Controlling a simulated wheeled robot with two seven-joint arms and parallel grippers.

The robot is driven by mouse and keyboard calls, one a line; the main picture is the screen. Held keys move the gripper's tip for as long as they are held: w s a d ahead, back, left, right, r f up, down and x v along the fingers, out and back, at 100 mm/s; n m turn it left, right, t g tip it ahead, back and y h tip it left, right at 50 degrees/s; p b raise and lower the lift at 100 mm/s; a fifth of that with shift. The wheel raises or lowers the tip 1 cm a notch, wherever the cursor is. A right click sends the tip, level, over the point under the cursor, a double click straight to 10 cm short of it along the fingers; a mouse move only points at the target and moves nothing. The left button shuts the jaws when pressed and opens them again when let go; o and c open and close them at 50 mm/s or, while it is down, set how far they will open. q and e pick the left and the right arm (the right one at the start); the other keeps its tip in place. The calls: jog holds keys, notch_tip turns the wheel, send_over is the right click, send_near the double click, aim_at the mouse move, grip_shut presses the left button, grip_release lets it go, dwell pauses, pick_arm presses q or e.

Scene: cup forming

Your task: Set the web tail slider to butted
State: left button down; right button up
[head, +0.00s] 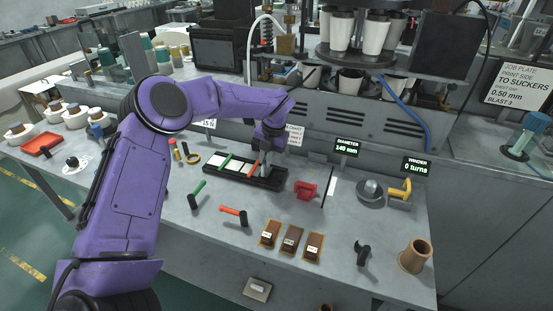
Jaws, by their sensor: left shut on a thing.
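A long black track (213,174) lies on the bench, with pale panels and a green bar (225,162) and an orange-red bar (254,169) across it. I take it to be the web tail slider's track; no readable label shows its settings. My left gripper (266,165) reaches down to the right part of this track, just right of the orange-red bar. It is shut on a small part there, apparently the slider, mostly hidden by the fingers. My right gripper is not in view.
A red clamp-like part (307,191) stands right of the track. Green-handled (197,191) and orange-handled (234,211) tools lie in front. Several brown blocks (291,240) and a brown cup (415,255) sit near the front edge. A machine with white cups (342,32) stands behind.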

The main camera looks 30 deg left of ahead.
pick_arm(q)
jog(key=shift+a, duration=0.65)
jog(key=shift+d+r, duration=0.1)
jog(key=c, duration=1.4)
grip_release()
jog(key=shift+o, duration=1.2)
jog(key=shift+a, duration=0.3)
jog(key=shift+d, duration=0.2)
notch_tip(320, 180, up, 10)
jog(key=d+b, duration=0.1)
jog(key=shift+w+d+b, duration=0.2)
jog(key=shift+d+b, duration=0.1)
jog(key=shift+b, duration=0.1)
